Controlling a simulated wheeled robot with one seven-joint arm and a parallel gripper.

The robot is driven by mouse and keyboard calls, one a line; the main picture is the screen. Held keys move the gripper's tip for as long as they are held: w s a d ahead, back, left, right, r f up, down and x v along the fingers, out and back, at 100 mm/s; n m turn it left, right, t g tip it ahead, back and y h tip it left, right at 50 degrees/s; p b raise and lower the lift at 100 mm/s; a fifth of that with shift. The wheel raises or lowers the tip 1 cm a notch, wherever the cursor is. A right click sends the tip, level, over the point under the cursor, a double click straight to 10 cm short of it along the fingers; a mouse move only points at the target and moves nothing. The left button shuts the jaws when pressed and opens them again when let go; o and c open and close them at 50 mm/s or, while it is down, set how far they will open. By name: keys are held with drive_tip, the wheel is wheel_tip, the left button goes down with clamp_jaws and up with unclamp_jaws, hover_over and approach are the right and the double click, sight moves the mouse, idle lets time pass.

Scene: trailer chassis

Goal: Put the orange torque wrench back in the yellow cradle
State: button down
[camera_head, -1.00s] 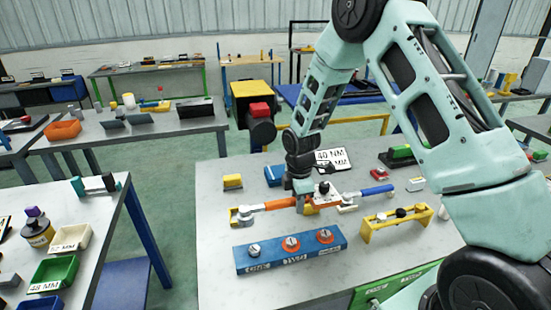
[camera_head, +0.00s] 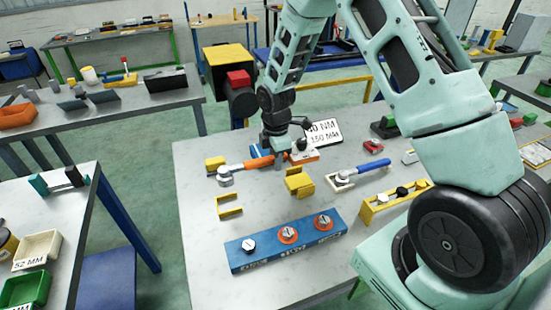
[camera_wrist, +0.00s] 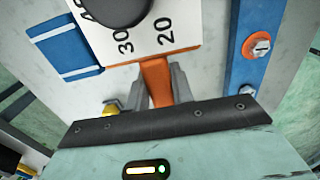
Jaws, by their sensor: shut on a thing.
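The orange torque wrench (camera_head: 260,162) is held level by my gripper (camera_head: 277,152), a little above the grey table. Its grey head points left, and its white dial plate with a black knob (camera_head: 302,146) is at the right end. In the wrist view the orange shaft (camera_wrist: 157,82) lies between my fingers, with the dial plate (camera_wrist: 170,25) beyond, showing 20 and 30. The yellow cradle appears as two separate parts in front of the wrench: an open bracket (camera_head: 230,211) at the left and a notched block (camera_head: 298,184) at the right. Both look empty.
A blue wrench (camera_head: 358,172) lies behind a long yellow rack (camera_head: 385,205). A blue block with round dials (camera_head: 286,243) stands in front. A small yellow block (camera_head: 215,163) is near the wrench head. The table's front left is bare.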

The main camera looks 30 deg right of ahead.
drive_tip(key=shift+f+b, duration=3.45)
drive_tip(key=shift+f, duration=1.7)
drive_tip(key=c, duration=0.6)
unclamp_jaws()
drive_tip(key=shift+c, duration=0.2)
drive_tip(key=shift+r, duration=0.15)
wheel_tip(320, 180, up, 8)
drive_tip(key=p, duration=0.6)
